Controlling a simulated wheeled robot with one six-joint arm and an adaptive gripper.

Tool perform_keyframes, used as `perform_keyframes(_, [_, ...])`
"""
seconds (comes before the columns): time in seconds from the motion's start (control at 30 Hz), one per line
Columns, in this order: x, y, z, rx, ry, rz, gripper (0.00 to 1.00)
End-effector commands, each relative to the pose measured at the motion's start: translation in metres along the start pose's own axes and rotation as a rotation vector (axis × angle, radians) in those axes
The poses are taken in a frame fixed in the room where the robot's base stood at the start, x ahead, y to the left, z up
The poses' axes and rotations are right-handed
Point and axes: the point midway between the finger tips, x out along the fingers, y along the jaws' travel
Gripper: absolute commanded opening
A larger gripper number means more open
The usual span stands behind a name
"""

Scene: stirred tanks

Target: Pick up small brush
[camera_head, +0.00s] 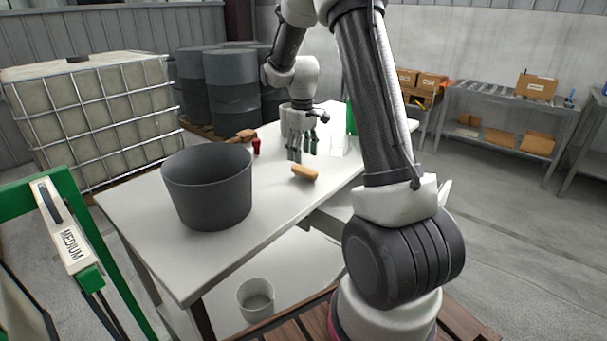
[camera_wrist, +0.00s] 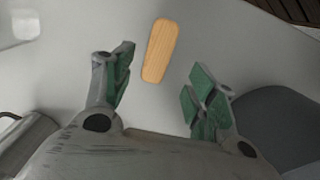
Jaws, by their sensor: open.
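A small brush with a tan wooden back (camera_head: 305,173) lies on the white table, right of the large grey tub. In the wrist view the brush (camera_wrist: 160,50) lies flat, lengthwise, ahead of and between the fingers. My gripper (camera_head: 302,156) hangs above the table, just behind the brush in the head view. In the wrist view my gripper (camera_wrist: 160,88) is open, its green-padded fingers apart with nothing between the tips. It does not appear to touch the brush. The bristles are hidden.
The large grey tub (camera_head: 208,190) stands left of the brush on the white table (camera_head: 150,240). A red item (camera_head: 256,146) and another brown block (camera_head: 246,134) lie farther back. A green bottle (camera_head: 351,117) stands behind my gripper. The table's front left is clear.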

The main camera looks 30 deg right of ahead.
Motion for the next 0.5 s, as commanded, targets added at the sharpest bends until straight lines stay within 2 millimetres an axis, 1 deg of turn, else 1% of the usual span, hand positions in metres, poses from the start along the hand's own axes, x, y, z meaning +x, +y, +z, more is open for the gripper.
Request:
perform_keyframes(0.17, [0.023, 0.001, 0.002, 0.001, -0.002, -0.001, 0.57])
perform_keyframes(0.3, [0.046, 0.002, 0.004, 0.001, -0.002, -0.001, 0.57])
perform_keyframes(0.4, [0.058, 0.002, 0.004, 0.001, -0.001, 0.000, 0.57])
perform_keyframes(0.5, [0.063, 0.002, 0.004, 0.001, 0.000, 0.000, 0.57])
